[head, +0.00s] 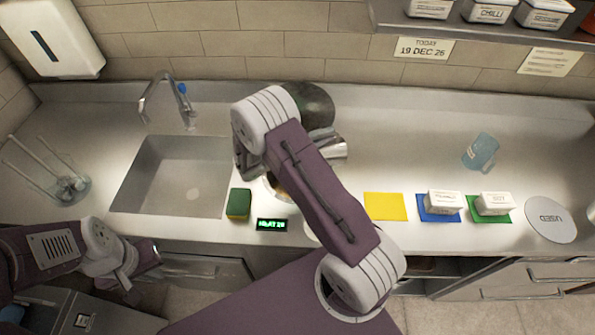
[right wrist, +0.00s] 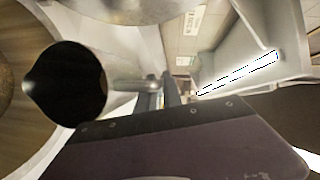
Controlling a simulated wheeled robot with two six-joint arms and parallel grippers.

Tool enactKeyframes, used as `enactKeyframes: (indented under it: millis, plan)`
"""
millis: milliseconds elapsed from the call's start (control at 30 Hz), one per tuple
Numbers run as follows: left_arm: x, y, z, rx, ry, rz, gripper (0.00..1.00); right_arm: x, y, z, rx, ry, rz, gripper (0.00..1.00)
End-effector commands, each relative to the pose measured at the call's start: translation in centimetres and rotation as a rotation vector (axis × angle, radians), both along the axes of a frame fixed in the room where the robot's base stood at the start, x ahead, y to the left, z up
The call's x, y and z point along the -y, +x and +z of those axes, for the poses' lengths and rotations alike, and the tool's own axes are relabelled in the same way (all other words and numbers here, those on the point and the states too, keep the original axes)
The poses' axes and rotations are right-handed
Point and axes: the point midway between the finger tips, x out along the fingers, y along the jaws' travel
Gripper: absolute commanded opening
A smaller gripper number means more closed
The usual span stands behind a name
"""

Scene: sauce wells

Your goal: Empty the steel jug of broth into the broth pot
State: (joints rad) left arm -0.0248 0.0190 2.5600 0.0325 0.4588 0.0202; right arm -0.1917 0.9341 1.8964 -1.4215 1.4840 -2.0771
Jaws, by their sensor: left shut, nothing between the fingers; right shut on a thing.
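The steel jug (right wrist: 65,85) shows in the right wrist view with its dark round mouth and spout toward the camera. I cannot make out broth inside it. My right gripper (right wrist: 160,88) is shut on its handle. The jug's spout is beside a round vessel with brown contents at the left edge, which looks like the broth pot (right wrist: 12,75). In the head view a steel part that looks like the jug (head: 337,150) shows beside my right arm, which hides most of the pot (head: 268,188). My left gripper (head: 148,264) is shut and empty before the counter's front edge.
A dark rounded vessel (head: 314,105) stands behind my right arm. The sink (head: 175,175), a green sponge (head: 239,204) and a small display (head: 271,225) are to the left. Yellow (head: 385,206), blue and green mats and a blue jug (head: 480,152) are to the right.

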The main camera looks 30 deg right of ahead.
Motion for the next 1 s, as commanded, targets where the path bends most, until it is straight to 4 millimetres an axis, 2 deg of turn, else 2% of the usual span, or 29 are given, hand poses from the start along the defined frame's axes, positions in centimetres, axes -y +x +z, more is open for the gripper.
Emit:
enactKeyframes:
  millis: [1000]
  plan:
    - [0.0, 0.0, -0.2, 0.000, 0.000, 0.000, 0.00, -3.3, 1.1, 1.1, -0.074, -0.232, 0.001, 0.00]
